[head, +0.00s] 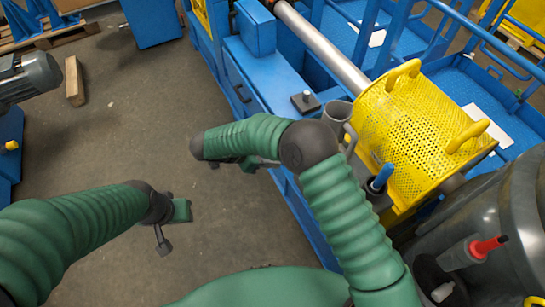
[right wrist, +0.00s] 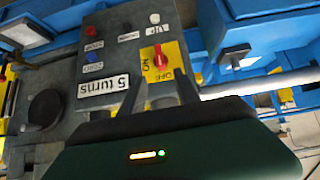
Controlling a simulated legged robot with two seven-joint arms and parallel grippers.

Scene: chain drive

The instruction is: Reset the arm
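My left arm reaches in from the left in the head view, and its gripper (head: 172,225) hangs above the bare floor. Its fingers are too small and overlapped to tell open from shut. My right arm bends at a dark elbow joint, and its green forearm (head: 245,138) points left over the edge of the blue machine; its gripper is mostly hidden there. In the right wrist view, my right gripper (right wrist: 158,74) has two dark fingers spread apart. A red rotary switch (right wrist: 160,58) on a yellow ON/OFF plate (right wrist: 176,70) shows between and beyond the fingertips. Contact cannot be told.
A grey control panel (right wrist: 110,60) carries the switch, buttons and a "5 turns" label (right wrist: 116,96). A yellow perforated guard (head: 405,125) and grey drum (head: 500,215) stand right of my right arm. Open floor (head: 130,115) lies left of the blue machine (head: 255,85).

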